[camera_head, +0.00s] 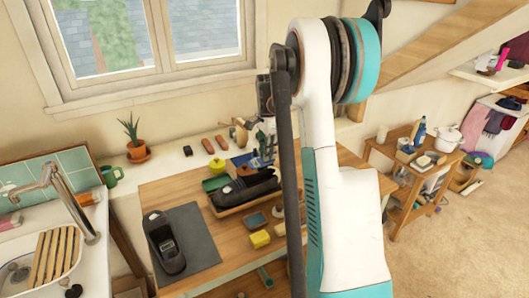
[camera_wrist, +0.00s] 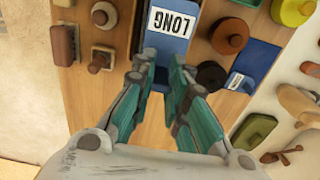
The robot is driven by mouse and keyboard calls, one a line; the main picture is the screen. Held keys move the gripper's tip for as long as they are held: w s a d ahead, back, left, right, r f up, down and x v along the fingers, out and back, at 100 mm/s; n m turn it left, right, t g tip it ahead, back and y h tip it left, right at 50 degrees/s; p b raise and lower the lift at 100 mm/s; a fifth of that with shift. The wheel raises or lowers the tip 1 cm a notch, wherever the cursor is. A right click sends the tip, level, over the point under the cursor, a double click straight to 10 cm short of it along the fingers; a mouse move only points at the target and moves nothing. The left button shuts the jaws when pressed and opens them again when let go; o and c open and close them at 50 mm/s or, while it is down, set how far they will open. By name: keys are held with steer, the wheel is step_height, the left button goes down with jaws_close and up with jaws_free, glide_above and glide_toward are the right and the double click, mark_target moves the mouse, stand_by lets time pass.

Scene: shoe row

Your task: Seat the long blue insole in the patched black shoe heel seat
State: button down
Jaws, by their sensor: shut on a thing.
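The long blue insole (camera_wrist: 173,32) carries a white label reading LONG and runs up out of the top of the wrist view. My gripper (camera_wrist: 165,66), with teal fingers, is shut on its near end. In the head view my gripper (camera_head: 263,150) is small, partly hidden by my arm, at the back of the bench. A black shoe (camera_head: 165,250) lies alone on a dark grey mat (camera_head: 199,232) at the bench's left, its opening facing up. I cannot make out a patch on it. More black shoes (camera_head: 247,190) lie in a wooden tray at mid-bench.
Round brown tins (camera_wrist: 230,36) and a small blue piece with a label (camera_wrist: 237,80) lie right of the insole in the wrist view. Wooden-handled tools (camera_wrist: 98,61) lie left. A potted plant (camera_head: 136,149) stands on the back ledge.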

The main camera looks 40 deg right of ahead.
steer(key=b, duration=0.3)
glide_above(267, 170)
steer(key=s+a, duration=0.2)
steer(key=shift+d+f, duration=0.2)
steer(key=shift+f, duration=2.75)
steer(key=shift+f+b, duration=0.4)
steer(key=shift+f, duration=1.2)
steer(key=c, duration=1.5)
jaws_free()
steer(key=shift+s, duration=0.1)
step_height(267, 170, up, 12)
steer(key=shift+r, duration=0.1)
steer(key=shift+a, duration=0.1)
